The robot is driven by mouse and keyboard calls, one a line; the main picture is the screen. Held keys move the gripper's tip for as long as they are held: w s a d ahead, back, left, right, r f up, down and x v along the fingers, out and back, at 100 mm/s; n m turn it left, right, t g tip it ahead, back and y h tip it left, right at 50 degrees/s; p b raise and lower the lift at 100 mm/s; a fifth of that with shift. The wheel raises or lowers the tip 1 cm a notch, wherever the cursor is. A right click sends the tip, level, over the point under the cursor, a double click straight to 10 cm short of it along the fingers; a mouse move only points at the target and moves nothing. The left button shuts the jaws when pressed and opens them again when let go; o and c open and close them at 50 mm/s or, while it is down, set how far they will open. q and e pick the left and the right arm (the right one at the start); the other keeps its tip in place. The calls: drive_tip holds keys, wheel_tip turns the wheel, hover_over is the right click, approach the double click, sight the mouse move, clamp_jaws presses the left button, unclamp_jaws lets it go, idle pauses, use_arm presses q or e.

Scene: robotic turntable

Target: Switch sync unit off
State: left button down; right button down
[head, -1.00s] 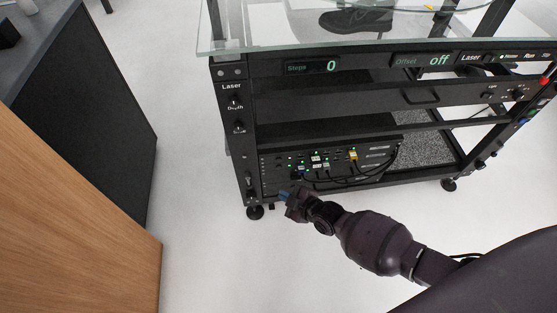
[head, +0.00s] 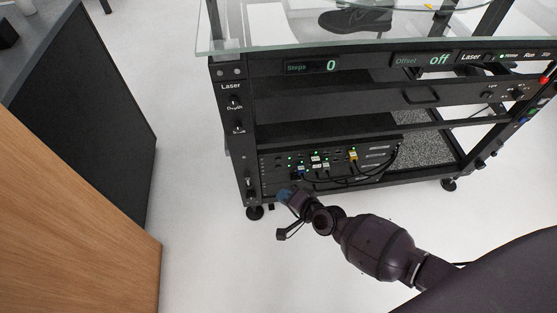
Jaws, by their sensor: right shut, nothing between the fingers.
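The sync unit appears to be the black rack panel (head: 270,163) with green lights and cables on the low shelf of the turntable frame. Its switch is too small to make out; the gripper may cover part of the lower left. My right gripper (head: 283,194) is at the panel's lower left edge, close in front of it. Its fingers are shut and hold nothing. I cannot tell whether the fingertips touch the panel. My left gripper is not in view.
The turntable frame (head: 240,150) stands on wheels, with a glass top (head: 300,42) carrying a dark shoe (head: 355,20). Black cables (head: 345,181) hang at the panel's front. A wood-sided cabinet (head: 70,210) stands at left. White floor is clear between them.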

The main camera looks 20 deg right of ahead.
sight(278, 160)
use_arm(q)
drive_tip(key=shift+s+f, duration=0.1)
use_arm(e)
drive_tip(key=m, duration=0.5)
drive_tip(key=shift+m, duration=0.4)
use_arm(q)
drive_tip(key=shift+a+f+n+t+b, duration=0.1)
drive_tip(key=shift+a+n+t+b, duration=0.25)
drive_tip(key=shift+b, duration=0.75)
use_arm(e)
drive_tip(key=w+d, duration=0.2)
drive_tip(key=w, duration=0.6)
drive_tip(key=shift+w+d, duration=0.2)
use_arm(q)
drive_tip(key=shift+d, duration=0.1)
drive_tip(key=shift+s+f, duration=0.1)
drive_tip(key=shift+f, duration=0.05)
use_arm(e)
drive_tip(key=shift+w, duration=0.15)
idle(0.6)
